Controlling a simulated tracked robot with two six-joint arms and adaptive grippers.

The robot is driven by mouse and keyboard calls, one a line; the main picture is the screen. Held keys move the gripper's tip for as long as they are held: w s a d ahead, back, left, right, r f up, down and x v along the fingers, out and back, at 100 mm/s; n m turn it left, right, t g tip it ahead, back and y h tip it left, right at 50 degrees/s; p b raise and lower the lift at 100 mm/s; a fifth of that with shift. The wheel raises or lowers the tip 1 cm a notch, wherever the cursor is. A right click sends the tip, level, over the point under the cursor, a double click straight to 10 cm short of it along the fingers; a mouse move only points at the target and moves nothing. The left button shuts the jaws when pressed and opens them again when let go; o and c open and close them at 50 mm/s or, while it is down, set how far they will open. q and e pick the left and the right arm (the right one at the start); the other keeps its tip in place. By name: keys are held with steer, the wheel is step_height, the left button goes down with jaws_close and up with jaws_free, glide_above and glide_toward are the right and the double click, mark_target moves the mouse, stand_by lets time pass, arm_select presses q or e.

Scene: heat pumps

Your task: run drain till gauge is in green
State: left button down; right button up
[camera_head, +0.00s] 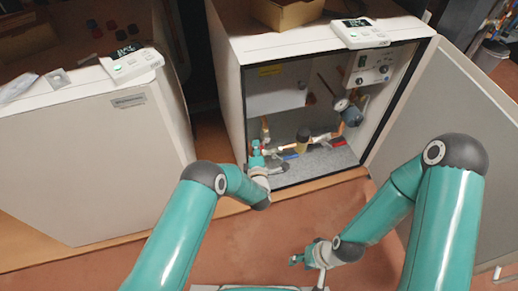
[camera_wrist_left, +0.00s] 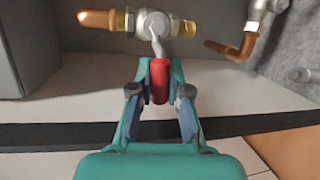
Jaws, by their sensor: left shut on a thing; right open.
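The open heat pump cabinet (camera_head: 222,75) stands in the middle of the head view, with copper pipes and valves inside. My left gripper (camera_head: 257,155) reaches into its lower left front. In the left wrist view my left gripper (camera_wrist_left: 160,92) is shut on the red handle (camera_wrist_left: 160,72) of a valve (camera_wrist_left: 153,25) on a copper pipe. The handle points toward the gripper, across the pipe. A round part with a pale face (camera_head: 341,104) sits at the right inside; I cannot tell whether it is the gauge or read it. My right gripper (camera_head: 303,259) is open and empty above the floor.
The cabinet's open door (camera_head: 450,130) stands at the right. A closed white unit (camera_head: 90,150) is at the left. A cardboard box (camera_head: 285,12) and a controller (camera_head: 360,33) lie on the cabinet top. The floor in front is clear.

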arm_select(q)
steer(key=shift+s+d+r+m, duration=0.1)
steer(key=shift+s+d+m, duration=0.1)
steer(key=shift+m, duration=0.3)
steer(key=c, duration=1.2)
jaws_free()
steer(key=shift+w, duration=0.1)
steer(key=shift+o, duration=0.4)
steer(key=shift+a, duration=0.1)
steer(key=shift+r, duration=0.1)
steer(key=s+r, duration=0.2)
steer(key=s, duration=0.9)
steer(key=shift+s+d, duration=0.35)
steer(key=shift+d, duration=0.05)
